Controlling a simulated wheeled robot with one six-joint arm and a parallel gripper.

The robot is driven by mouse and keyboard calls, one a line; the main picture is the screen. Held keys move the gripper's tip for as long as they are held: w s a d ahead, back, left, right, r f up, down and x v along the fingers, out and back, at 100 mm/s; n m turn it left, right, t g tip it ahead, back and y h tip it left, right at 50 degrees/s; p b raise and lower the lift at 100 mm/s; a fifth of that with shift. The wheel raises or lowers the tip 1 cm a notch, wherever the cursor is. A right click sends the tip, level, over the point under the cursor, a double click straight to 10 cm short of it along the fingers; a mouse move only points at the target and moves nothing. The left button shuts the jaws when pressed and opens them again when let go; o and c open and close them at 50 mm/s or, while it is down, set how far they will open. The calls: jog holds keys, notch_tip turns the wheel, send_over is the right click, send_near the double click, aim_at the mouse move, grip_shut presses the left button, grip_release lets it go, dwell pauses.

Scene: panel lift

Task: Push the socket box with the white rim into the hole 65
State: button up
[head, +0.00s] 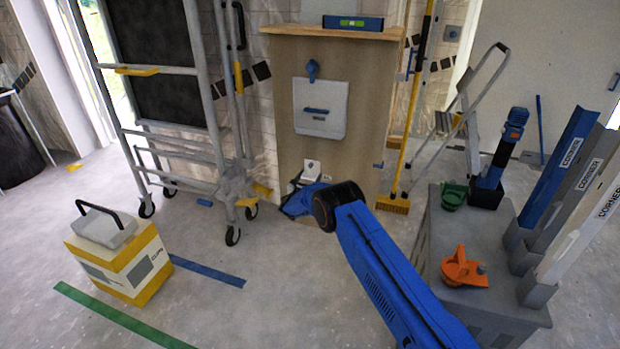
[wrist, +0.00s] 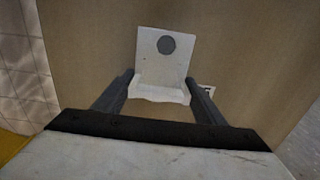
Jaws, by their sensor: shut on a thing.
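My gripper (wrist: 161,84) is shut on a white piece (wrist: 179,70), which I take to be the socket box with the white rim. It has a flat upright face with a round grey spot and a lower lip between the two dark fingers. The piece is in front of the tan panel (wrist: 95,40); I cannot tell whether it touches it. In the head view the white piece (head: 312,166) shows low on the panel (head: 365,120), above my blue gripper (head: 308,181). A small white label (wrist: 208,90) is partly hidden by the right finger. I cannot make out the hole 65.
A white plate (head: 320,108) with blue parts is higher on the panel. A wheeled scaffold (head: 180,130) stands left, a yellow broom (head: 393,205) right. A grey bench (head: 440,240) with several items is at right, and a yellow-white case (head: 120,262) at left. The floor between is mostly clear.

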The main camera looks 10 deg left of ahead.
jog(key=o, duration=1.7)
jog(key=shift+o, duration=0.2)
